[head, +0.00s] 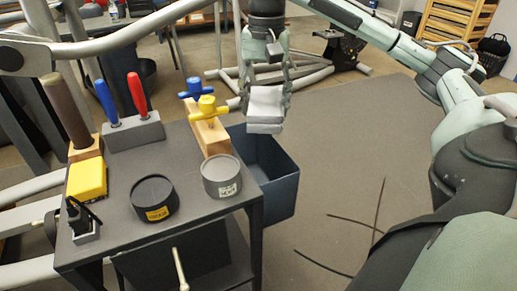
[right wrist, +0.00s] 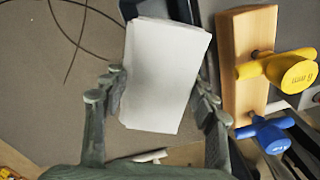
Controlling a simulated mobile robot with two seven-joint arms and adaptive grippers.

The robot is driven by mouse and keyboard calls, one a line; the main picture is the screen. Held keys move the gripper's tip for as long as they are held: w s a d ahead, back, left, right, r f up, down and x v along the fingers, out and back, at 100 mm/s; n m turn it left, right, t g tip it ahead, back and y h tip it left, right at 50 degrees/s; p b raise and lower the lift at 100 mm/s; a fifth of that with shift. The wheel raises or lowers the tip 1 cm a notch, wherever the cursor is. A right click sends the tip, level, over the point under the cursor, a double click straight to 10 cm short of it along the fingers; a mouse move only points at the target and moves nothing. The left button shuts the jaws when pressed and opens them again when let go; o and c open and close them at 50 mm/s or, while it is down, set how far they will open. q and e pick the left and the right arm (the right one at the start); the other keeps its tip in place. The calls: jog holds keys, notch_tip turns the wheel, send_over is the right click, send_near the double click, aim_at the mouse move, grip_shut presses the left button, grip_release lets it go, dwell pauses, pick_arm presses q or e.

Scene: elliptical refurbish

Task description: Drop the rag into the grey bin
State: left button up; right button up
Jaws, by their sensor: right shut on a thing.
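The rag (head: 265,106) is a folded white block. My right gripper (head: 265,92) is shut on it and holds it in the air; in the right wrist view the rag (right wrist: 165,75) sits between the two fingers. The grey bin (head: 272,165) is a dark blue-grey open box beside the right edge of the cart. The rag hangs above the bin's far part in the head view, clear of its rim. Part of the bin is hidden behind the cart. In the right wrist view a dark edge shows behind the rag. My left gripper is not in view.
The dark cart top (head: 130,195) holds a wooden block (head: 211,137) with yellow and blue handled tools, two round tins (head: 222,176), a yellow box (head: 87,179) and a screwdriver stand (head: 133,135). Thin dark rods (head: 340,271) lie on the open floor at right.

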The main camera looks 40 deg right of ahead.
jog(key=shift+f, duration=2.5)
jog(key=o, duration=1.2)
jog(key=shift+r, duration=0.1)
notch_tip(320, 180, up, 12)
jog(key=shift+f, duration=0.1)
